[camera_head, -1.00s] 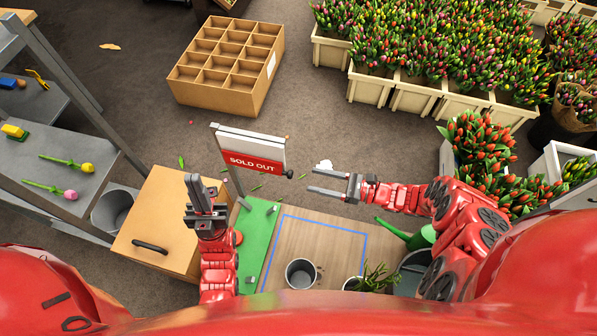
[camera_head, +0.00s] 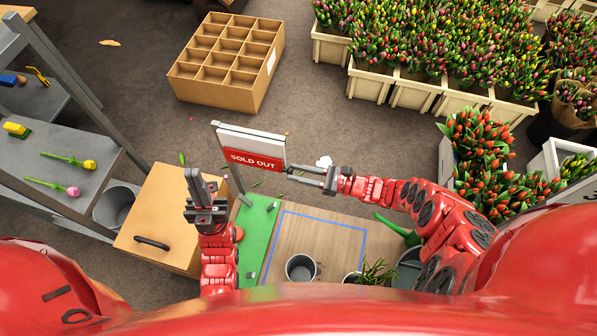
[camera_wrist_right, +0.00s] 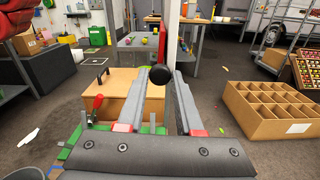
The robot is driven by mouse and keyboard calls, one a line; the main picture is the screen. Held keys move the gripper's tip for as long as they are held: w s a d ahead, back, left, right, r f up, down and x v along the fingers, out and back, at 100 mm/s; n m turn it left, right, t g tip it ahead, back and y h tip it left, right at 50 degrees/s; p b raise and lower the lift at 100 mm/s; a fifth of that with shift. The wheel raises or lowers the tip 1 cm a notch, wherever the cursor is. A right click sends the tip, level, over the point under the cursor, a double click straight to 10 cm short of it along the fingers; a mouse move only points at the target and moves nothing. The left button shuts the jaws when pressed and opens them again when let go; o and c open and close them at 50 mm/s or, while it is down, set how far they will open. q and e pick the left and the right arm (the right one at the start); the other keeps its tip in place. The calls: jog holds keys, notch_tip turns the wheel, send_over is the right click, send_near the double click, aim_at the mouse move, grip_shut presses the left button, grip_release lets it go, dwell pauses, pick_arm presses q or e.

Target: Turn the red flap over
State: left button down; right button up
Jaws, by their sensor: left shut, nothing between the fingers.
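The red flap (camera_head: 250,160) reads "SOLD OUT" and hangs on the lower front of a white sign board (camera_head: 250,140) on a post. A small black knob stands at the flap's right end; it shows in the right wrist view (camera_wrist_right: 159,74). My right gripper (camera_head: 296,174) is open at the flap's right end. In the right wrist view its fingers lie on either side of the knob; I cannot tell whether they touch it. My left gripper (camera_head: 194,178) is shut and empty, pointing up to the left of the sign, apart from the flap.
A green board (camera_head: 257,235) and a wooden top with a blue outline (camera_head: 320,228) lie below the sign. A metal cup (camera_head: 300,268) and a plant (camera_head: 373,272) stand near me. A wooden cabinet (camera_head: 160,210) is left. A divided cardboard box (camera_head: 225,95) sits beyond on the floor.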

grip_shut()
